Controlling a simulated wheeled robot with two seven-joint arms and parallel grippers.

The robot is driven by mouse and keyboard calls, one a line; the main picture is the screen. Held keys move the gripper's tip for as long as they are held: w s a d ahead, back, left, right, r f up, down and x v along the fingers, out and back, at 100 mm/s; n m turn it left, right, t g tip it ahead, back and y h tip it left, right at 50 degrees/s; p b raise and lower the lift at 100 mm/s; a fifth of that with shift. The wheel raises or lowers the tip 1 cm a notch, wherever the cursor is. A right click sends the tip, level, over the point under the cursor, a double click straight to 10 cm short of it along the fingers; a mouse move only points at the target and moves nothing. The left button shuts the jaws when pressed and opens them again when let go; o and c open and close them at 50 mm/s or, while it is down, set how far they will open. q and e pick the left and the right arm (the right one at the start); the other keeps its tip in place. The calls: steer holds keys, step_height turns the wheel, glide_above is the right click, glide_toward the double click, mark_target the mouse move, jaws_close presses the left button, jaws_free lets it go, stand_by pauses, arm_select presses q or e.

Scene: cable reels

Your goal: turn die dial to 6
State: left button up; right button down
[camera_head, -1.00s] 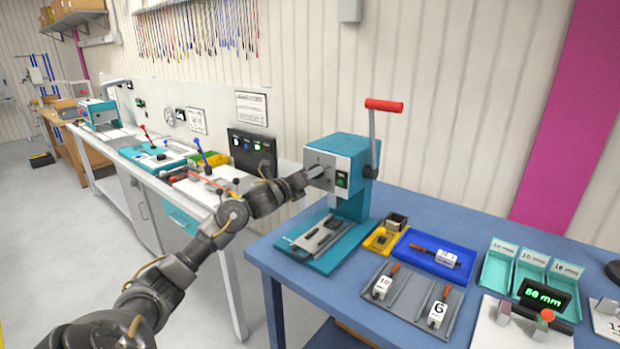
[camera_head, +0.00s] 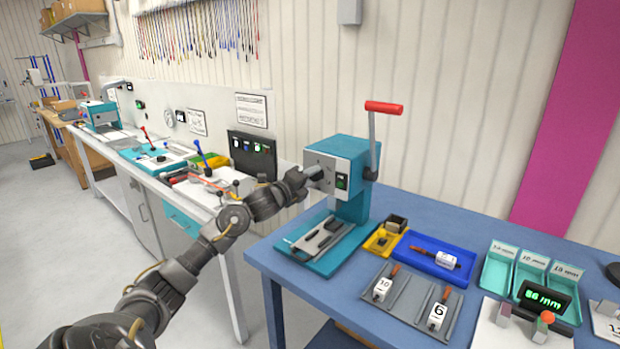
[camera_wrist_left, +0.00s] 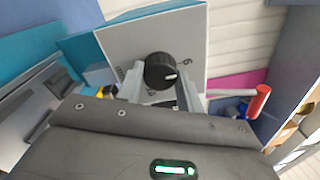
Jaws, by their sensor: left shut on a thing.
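The teal and grey press (camera_head: 345,160) stands on the blue bench, with a red-handled lever at its right side. In the left wrist view the black die dial (camera_wrist_left: 160,72) sits on the press's pale front plate (camera_wrist_left: 185,40); its white mark points to the right. My left gripper (camera_head: 312,171) is at the press's front face, with its fingers on both sides of the dial, shut on it. In the head view the gripper hides most of the dial. My right gripper is not in view.
A grey tray (camera_head: 408,312) holds dies marked 10 and 6. A blue tray (camera_head: 430,248) holds another die, beside a yellow block (camera_head: 378,240). Teal bins (camera_head: 497,270) and a 56 mm display (camera_head: 545,296) are at the right. The red lever handle (camera_head: 384,107) rises above the press.

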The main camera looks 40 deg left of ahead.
arm_select(q)
steer(key=o, duration=1)
steer(key=shift+s+f+b, duration=0.2)
steer(key=shift+s+b, duration=1.65)
steer(key=shift+s, duration=3.6)
